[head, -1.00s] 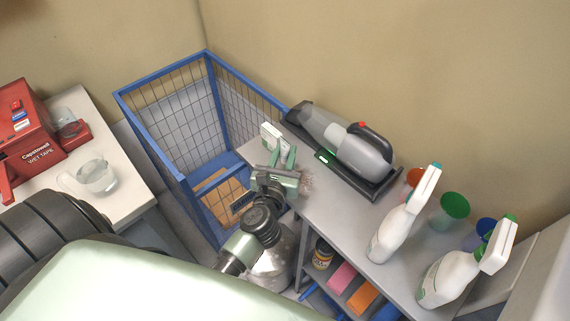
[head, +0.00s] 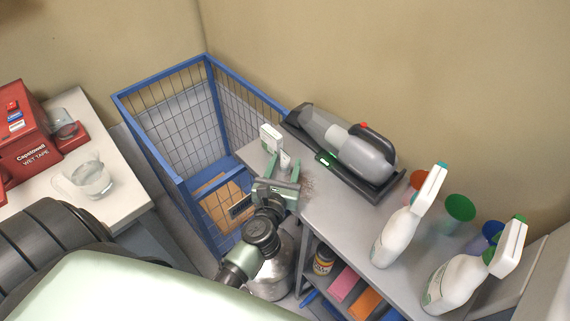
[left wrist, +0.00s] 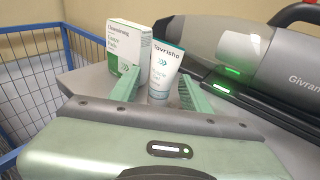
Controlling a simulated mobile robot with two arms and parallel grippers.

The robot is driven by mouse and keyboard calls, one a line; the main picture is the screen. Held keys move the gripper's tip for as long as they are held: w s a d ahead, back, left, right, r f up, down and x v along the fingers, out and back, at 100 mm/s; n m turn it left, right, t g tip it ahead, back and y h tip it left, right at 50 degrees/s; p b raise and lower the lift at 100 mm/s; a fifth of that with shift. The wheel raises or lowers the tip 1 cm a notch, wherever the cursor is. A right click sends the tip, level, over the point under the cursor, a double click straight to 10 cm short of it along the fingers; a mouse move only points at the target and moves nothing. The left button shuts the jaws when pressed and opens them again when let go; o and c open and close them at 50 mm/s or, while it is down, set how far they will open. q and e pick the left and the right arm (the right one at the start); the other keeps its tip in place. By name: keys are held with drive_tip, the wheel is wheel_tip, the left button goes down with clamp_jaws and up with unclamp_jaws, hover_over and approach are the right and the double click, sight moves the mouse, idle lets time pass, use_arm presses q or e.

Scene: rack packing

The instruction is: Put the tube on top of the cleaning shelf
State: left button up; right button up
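In the left wrist view the tube shows between the fingers (left wrist: 160,92), with a gap on each side. The tube's foot is partly hidden behind the gripper body. My right gripper is not in view.
A white-and-green box (left wrist: 127,50) stands just left of the tube. A grey handheld vacuum (head: 350,145) lies on its dock behind. Spray bottles (head: 397,235) and coloured cups (head: 460,207) are to the right. A blue wire cage (head: 178,142) adjoins the shelf's left end.

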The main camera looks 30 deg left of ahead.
use_arm(q)
drive_tip(key=shift+r, duration=0.1)
drive_tip(key=shift+s+r, duration=0.1)
drive_tip(key=b+v, duration=0.3)
drive_tip(key=v, duration=0.9)
